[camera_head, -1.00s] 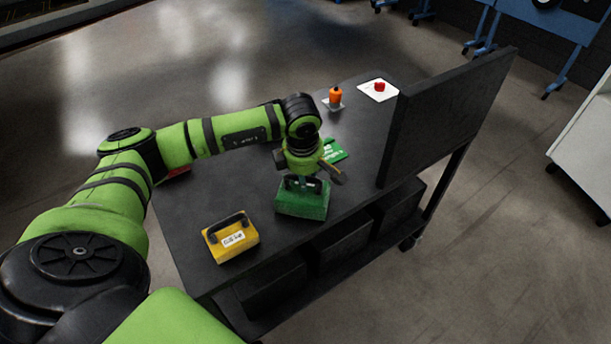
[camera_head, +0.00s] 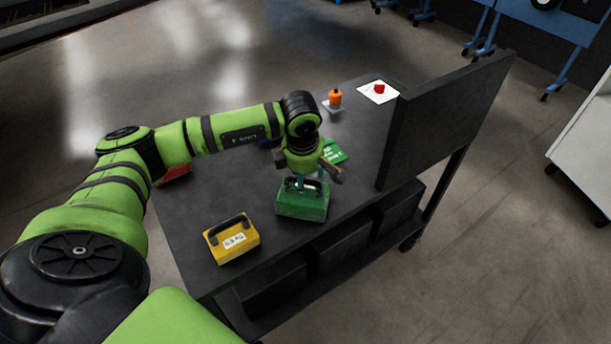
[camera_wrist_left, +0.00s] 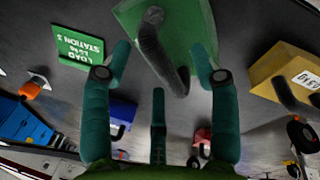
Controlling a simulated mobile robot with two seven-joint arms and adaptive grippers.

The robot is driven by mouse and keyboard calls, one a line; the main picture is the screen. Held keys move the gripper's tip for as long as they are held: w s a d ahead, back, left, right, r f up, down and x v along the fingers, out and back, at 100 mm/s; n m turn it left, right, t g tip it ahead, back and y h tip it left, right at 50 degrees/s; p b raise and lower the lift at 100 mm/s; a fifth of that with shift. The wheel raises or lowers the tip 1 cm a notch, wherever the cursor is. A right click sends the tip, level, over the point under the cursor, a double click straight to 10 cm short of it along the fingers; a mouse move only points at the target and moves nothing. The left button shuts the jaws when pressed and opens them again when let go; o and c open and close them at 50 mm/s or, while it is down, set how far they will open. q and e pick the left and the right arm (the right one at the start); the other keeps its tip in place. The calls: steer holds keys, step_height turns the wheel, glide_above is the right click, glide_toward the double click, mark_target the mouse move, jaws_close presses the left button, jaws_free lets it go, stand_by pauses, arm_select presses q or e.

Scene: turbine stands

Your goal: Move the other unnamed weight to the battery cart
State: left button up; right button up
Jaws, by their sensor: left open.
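A green weight (camera_head: 303,203) with a dark handle stands on the black cart (camera_head: 200,210) near its front edge. My left gripper (camera_head: 304,184) is right above it. In the left wrist view its teal fingers (camera_wrist_left: 162,62) are spread open, with the dark handle (camera_wrist_left: 152,45) between them and the green body (camera_wrist_left: 198,30) beyond. Contact with the handle cannot be told. A yellow weight (camera_head: 232,240) with a dark handle and a white label stands to the left, near the cart's front corner; it also shows in the left wrist view (camera_wrist_left: 285,68). My right gripper is not in view.
A green load-station card (camera_head: 333,152) lies behind the green weight. An orange-topped item (camera_head: 335,98) and a red button on a white plate (camera_head: 378,91) are at the back. A tall dark panel (camera_head: 445,120) stands at the right. A red item (camera_head: 175,173) is partly hidden by my arm.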

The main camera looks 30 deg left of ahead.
arm_select(q)
steer(key=shift+p+v, duration=1.4)
steer(key=shift+v, duration=1.35)
